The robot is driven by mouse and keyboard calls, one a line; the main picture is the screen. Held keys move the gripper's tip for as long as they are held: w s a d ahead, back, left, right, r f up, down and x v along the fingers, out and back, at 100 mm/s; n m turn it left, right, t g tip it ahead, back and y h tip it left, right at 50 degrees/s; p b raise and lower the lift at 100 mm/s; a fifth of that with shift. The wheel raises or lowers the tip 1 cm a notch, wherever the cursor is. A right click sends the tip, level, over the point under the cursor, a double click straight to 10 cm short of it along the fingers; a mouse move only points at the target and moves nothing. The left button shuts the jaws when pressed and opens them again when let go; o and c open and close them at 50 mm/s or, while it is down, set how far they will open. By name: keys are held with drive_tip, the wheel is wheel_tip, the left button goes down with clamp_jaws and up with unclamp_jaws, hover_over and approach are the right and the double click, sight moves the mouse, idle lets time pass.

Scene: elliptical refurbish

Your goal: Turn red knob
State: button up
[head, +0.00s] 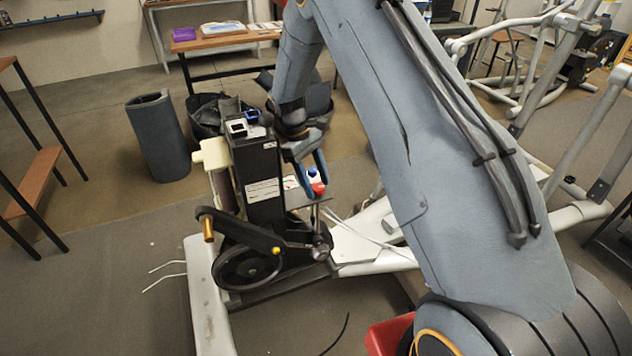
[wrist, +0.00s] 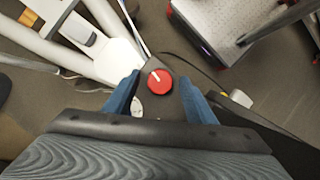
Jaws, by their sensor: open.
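The red knob (wrist: 158,83) is round with a white pointer mark and sits on a dark bracket. In the wrist view it lies between and just beyond the two blue fingers of my gripper (wrist: 160,92). The fingers are apart, one to each side of the knob, with visible gaps. In the head view the red knob (head: 318,188) shows just below the fingertips of my gripper (head: 309,176), beside the black upright housing (head: 262,185) of the elliptical. A small blue and white part shows just above the knob there.
The white elliptical frame (head: 362,243) spreads below, with a black crank wheel (head: 248,267) at left. Loose wires hang near the frame. A grey cylinder (head: 158,137) stands at left and a workbench (head: 222,40) behind. Open floor lies at the left front.

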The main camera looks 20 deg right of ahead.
sight(317, 186)
wheel_tip(317, 186, up, 10)
drive_tip(key=b, duration=0.1)
idle(0.4)
drive_tip(key=s+r+m+t+y+p, duration=0.1)
drive_tip(key=s+r+m, duration=0.2)
drive_tip(key=s, duration=1.1)
drive_tip(key=s+r+m+t+y+p, duration=0.1)
drive_tip(key=s+r+m, duration=0.3)
drive_tip(key=s, duration=1)
drive_tip(key=shift+r+m+t+y, duration=0.15)
drive_tip(key=shift+m+t+y, duration=0.2)
drive_tip(key=shift+t, duration=0.45)
